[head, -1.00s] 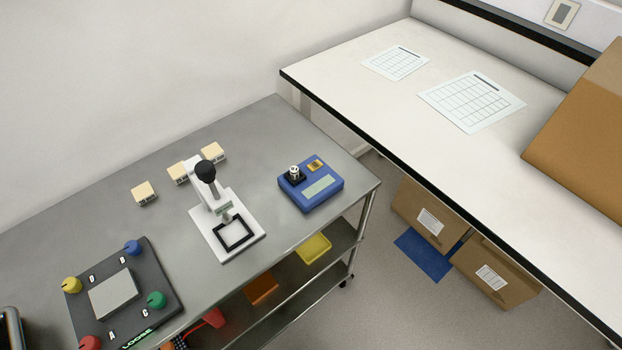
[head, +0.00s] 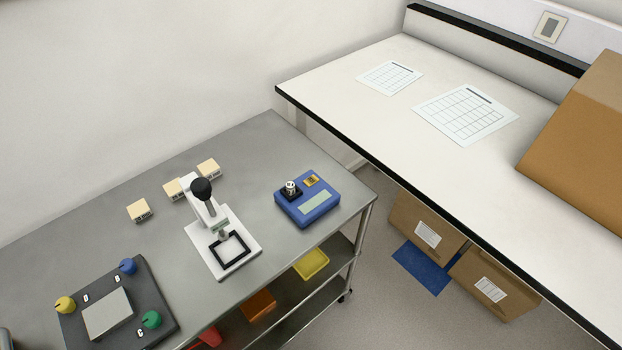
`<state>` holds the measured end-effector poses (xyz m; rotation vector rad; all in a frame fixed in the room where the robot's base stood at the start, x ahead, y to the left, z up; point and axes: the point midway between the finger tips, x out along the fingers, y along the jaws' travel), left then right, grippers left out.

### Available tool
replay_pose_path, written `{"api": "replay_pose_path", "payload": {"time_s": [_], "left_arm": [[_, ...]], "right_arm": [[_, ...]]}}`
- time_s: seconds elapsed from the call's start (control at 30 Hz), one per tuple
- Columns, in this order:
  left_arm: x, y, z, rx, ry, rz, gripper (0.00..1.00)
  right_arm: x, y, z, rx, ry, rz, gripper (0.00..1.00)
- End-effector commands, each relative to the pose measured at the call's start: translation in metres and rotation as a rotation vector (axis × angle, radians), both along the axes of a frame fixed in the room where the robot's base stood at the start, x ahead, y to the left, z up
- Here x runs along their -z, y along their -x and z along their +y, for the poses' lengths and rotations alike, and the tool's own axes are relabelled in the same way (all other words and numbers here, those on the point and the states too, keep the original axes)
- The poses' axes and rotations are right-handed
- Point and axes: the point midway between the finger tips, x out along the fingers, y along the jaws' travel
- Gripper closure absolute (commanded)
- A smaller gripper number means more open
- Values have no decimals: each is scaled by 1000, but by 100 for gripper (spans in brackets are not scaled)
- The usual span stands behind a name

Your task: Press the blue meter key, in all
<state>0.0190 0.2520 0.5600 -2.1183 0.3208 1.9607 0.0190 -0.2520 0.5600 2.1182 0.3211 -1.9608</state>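A blue meter box (head: 307,200) sits on the grey steel cart near its right end. On its top are a black socket with a silver cylinder (head: 291,187), a small orange-yellow patch (head: 311,181) and a pale greenish panel (head: 314,202). I cannot make out a separate blue key on it. Neither of my grippers is in view.
A white press (head: 222,243) with a black knob stands left of the meter. Several cream blocks (head: 138,210) lie behind it. A dark panel with coloured knobs (head: 118,310) is front left. A white bench (head: 400,110) with cardboard boxes stands right of the cart.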

Motion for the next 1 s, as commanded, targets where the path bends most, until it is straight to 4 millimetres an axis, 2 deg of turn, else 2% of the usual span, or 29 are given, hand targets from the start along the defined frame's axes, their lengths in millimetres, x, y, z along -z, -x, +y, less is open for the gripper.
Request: {"api": "replay_pose_path", "payload": {"time_s": [0.03, 0.1, 0.13, 1.0], "left_arm": [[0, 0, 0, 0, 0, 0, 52], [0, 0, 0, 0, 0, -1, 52], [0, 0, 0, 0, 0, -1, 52], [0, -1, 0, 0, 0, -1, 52]], "right_arm": [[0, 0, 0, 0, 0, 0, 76], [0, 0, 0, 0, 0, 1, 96], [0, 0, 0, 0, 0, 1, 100], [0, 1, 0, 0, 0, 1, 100]]}}
